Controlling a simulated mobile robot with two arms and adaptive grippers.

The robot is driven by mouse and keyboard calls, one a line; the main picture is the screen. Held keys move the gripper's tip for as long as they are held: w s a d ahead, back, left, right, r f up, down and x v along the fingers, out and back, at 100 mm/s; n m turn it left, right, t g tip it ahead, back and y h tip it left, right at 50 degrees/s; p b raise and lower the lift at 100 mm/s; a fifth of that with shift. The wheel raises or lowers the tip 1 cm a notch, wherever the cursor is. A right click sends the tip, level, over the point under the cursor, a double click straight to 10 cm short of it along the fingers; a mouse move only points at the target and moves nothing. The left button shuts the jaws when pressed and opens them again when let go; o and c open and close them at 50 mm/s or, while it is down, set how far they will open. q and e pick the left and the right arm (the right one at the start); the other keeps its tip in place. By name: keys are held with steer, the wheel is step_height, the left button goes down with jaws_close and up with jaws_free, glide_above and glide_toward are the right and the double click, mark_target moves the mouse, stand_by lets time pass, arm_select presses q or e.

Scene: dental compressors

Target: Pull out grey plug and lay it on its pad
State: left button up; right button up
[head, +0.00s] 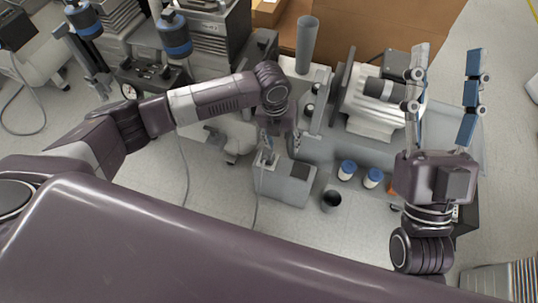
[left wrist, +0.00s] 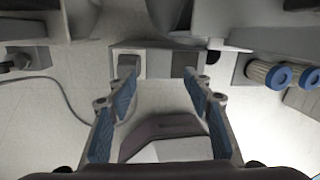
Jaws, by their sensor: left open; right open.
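My left gripper (head: 272,150) hangs open and empty over a small grey box (head: 285,190). In the left wrist view the open jaws (left wrist: 160,70) straddle the near side of this box (left wrist: 125,48), with a light grey square face (left wrist: 158,65) between the fingertips and a dark square patch (left wrist: 185,60) beside it. I cannot tell for certain which part is the grey plug; the left finger partly hides that area. A dark plug-like piece with a cable (left wrist: 20,61) lies on a grey plate at the left. My right gripper (head: 443,85) is open and empty, pointing up.
Two blue-capped jars (head: 347,170) and a dark cup (head: 331,201) stand right of the box. A pale motor-like machine (head: 380,105) and a tall grey cylinder (head: 306,45) stand behind. A thin cable (head: 256,212) runs down the floor. Floor in front is clear.

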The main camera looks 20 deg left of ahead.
mark_target(267, 151)
arm_select(q)
steer(key=shift+m+g+y, duration=0.4)
steer(key=shift+m+y, duration=0.2)
steer(key=shift+y, duration=0.1)
steer(key=a, duration=0.4)
steer(key=shift+s+a+r, duration=0.1)
steer(key=shift+a+r, duration=0.15)
steer(key=shift+a, duration=0.1)
